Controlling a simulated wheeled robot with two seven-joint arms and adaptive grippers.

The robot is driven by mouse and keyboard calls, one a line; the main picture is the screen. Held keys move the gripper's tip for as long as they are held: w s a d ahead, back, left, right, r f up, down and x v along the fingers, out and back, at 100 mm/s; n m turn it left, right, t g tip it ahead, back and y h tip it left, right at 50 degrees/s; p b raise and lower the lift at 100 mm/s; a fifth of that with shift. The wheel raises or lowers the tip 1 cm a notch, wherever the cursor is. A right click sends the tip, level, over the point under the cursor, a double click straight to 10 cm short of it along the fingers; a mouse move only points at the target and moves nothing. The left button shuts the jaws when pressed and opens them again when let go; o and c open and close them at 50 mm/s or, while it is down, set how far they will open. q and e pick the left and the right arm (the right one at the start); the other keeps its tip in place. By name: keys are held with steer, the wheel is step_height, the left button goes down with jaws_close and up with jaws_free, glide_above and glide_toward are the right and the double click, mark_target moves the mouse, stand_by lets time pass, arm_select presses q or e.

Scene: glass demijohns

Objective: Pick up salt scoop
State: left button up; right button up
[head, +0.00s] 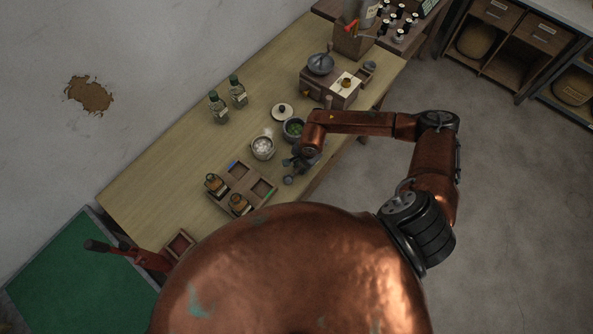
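A pale pot of white, salt-like stuff (263,148) stands on the wooden table. A small pale piece sticks up at its back rim; I cannot tell whether this is the salt scoop. My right gripper (288,171) is just right of and in front of this pot, low over the table. Its dark fingertips look spread apart, with nothing seen between them. A pot with green contents (293,128) stands right behind it, partly covered by my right arm. My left gripper is not in view.
A wooden tray (228,183) with brown bottles is left of my gripper. A round lid (282,111), green bottles (237,91) and a wooden box (330,92) with a grey bowl stand further back.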

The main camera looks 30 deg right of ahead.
steer(key=shift+f, duration=0.3)
steer(key=shift+c, duration=0.4)
jaws_close()
steer(key=shift+r, duration=0.2)
